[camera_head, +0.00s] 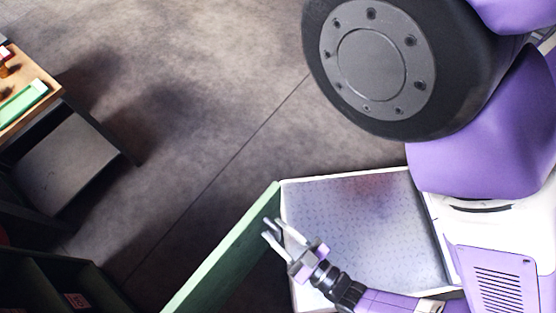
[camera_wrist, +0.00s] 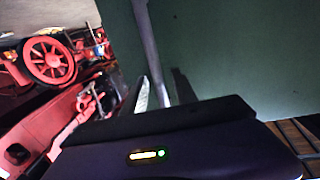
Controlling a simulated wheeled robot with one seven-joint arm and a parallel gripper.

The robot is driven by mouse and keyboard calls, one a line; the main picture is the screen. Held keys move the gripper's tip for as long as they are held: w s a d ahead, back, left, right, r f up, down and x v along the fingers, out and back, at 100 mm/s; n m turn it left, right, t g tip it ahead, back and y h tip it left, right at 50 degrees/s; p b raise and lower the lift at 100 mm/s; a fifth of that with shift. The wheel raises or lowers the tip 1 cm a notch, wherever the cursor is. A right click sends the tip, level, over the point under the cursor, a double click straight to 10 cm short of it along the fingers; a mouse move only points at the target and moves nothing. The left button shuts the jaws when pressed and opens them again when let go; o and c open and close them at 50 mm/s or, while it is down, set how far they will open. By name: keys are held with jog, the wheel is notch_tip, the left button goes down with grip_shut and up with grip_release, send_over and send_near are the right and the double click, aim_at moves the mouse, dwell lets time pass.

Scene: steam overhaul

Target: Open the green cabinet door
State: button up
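The green cabinet door (camera_head: 222,262) shows as an upright green panel in the head view, running from the centre down to the bottom edge. Its cabinet body and hinge side are not clearly seen. My gripper (camera_head: 269,228) is at the panel's right face near its upper end, with its fingers apart. I cannot tell whether it touches the panel. In the wrist view the green surface (camera_wrist: 250,50) fills the right side, and the fingers (camera_wrist: 155,85) reach up along it.
Red machinery with a spoked wheel (camera_wrist: 50,60) is at the left of the wrist view. In the head view, a wooden table (camera_head: 45,85) stands at upper left and dark shelving (camera_head: 60,275) at lower left. Bare floor (camera_head: 190,100) lies between the table and me.

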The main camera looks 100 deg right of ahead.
jog(key=v, duration=0.8)
dwell(0.7)
